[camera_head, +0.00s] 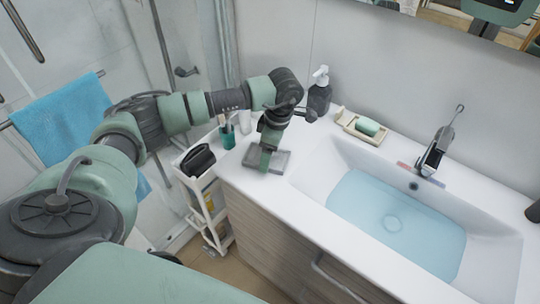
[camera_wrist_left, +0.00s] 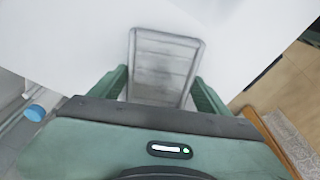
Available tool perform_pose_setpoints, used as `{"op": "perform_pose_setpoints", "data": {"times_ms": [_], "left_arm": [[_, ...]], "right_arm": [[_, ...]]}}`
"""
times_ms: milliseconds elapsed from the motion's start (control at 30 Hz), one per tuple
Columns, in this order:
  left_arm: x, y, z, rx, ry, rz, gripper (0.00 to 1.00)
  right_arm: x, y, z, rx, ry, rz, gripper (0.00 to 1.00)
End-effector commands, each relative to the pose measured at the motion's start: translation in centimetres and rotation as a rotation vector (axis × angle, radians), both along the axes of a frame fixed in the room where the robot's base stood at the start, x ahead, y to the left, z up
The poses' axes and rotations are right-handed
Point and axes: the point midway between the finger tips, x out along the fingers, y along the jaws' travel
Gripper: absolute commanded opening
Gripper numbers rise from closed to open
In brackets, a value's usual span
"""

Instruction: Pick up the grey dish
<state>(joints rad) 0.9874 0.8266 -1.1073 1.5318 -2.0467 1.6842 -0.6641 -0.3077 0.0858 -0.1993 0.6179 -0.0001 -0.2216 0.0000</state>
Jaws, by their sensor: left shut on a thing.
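The grey dish (camera_head: 281,161) is a shallow rectangular tray at the left end of the white sink counter. In the left wrist view the dish (camera_wrist_left: 165,50) is empty, with a ribbed bottom, and lies between the two green fingers. My left gripper (camera_head: 266,160) reaches down over the dish from above and is shut on it, one finger at each long side. The dish looks level at the counter surface; I cannot tell if it is slightly raised. The near end of the dish is hidden by the gripper body. My right gripper is not in view.
A green cup (camera_head: 227,137) stands left of the dish. A dark soap dispenser (camera_head: 319,95) and a soap holder (camera_head: 360,129) with green soap stand behind. The basin (camera_head: 318,172) with water is to the right. A white cart (camera_head: 211,200) stands at the left.

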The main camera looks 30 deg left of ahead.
Motion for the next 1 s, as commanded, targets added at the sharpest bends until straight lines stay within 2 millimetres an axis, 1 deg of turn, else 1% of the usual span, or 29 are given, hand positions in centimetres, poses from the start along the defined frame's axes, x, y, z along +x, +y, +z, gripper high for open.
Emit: {"op": "perform_pose_setpoints", "data": {"times_ms": [167, 267, 333, 467, 633, 700, 733, 800, 900, 1000], "left_arm": [[0.1, 0.0, 0.8, -0.001, -0.004, 0.001, 0.35], [0.2, 0.0, 2.0, -0.002, -0.005, 0.0, 0.35], [0.2, 0.0, 3.2, 0.0, -0.006, 0.0, 0.35], [0.2, 0.0, 6.4, -0.001, -0.01, 0.0, 0.35], [0.2, 0.0, 11.6, -0.001, -0.01, -0.001, 0.35], [0.2, 0.0, 13.8, -0.001, -0.009, 0.0, 0.35], [0.2, 0.0, 14.5, 0.0, -0.009, 0.001, 0.35], [0.1, 0.1, 16.5, 0.002, -0.007, 0.001, 0.35], [0.1, 0.0, 18.1, 0.001, -0.005, 0.0, 0.35], [0.1, 0.0, 19.2, 0.0, -0.004, 0.0, 0.35]], "right_arm": [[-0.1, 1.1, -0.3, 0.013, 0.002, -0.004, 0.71], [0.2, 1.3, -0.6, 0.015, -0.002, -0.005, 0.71], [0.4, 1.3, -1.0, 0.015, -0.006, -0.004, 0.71], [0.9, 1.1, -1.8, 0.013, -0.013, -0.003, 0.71], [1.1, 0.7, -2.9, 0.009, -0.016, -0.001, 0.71], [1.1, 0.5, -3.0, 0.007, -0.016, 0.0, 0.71], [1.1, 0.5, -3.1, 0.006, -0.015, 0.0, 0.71], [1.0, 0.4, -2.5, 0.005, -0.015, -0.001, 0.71], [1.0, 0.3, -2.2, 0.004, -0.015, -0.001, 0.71], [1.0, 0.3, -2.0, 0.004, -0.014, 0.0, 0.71]]}}
